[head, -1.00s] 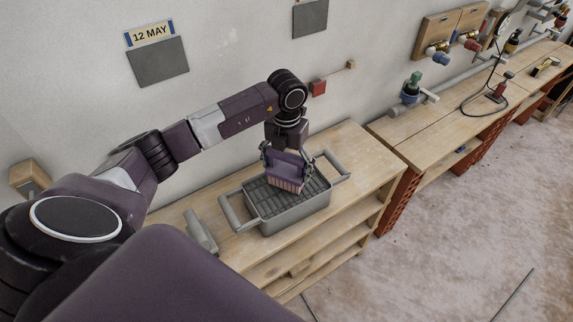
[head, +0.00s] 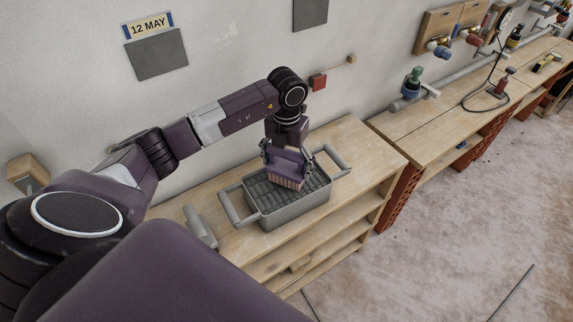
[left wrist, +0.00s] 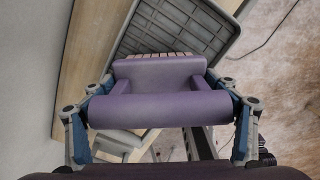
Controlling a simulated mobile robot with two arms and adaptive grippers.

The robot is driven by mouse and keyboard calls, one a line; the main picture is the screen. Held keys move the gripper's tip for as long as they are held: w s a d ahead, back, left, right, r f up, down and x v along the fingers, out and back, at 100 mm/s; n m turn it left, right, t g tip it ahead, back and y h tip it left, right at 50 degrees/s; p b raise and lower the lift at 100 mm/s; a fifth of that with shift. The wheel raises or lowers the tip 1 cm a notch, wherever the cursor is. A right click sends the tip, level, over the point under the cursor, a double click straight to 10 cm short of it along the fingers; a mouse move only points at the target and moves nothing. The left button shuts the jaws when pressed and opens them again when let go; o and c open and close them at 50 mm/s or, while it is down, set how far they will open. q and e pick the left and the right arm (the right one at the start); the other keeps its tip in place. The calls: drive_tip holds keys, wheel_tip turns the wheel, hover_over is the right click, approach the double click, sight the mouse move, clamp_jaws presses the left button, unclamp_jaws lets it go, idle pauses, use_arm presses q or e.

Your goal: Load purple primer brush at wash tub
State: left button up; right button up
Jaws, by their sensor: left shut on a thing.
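The purple primer brush (head: 286,163) is held in my left gripper (head: 285,150), with its bristles pointing down. In the left wrist view the brush's purple body (left wrist: 160,92) lies between the two fingers of my left gripper (left wrist: 160,110). The grey wash tub (head: 292,216) stands on a wooden bench and has a ribbed grid inside and a handle at each end. The brush is over the tub's grid in the head view; I cannot tell whether the bristles touch it. The tub's rim also shows in the left wrist view (left wrist: 198,78). My right gripper is not in view.
The wooden bench (head: 378,160) has open shelves below. A grey bar-shaped object (head: 200,228) lies left of the tub. A second bench (head: 425,132) with tools and pipes runs to the right. The wall is close behind the tub.

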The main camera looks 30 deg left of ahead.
sight(287, 150)
use_arm(q)
drive_tip(key=shift+f+b, duration=0.45)
drive_tip(key=shift+f, duration=0.1)
idle(1.4)
drive_tip(key=shift+r, duration=0.1)
drive_tip(key=shift+r+p, duration=0.65)
drive_tip(key=shift+r, duration=0.15)
drive_tip(key=shift+r+p, duration=1.6)
drive_tip(key=shift+r, duration=1.1)
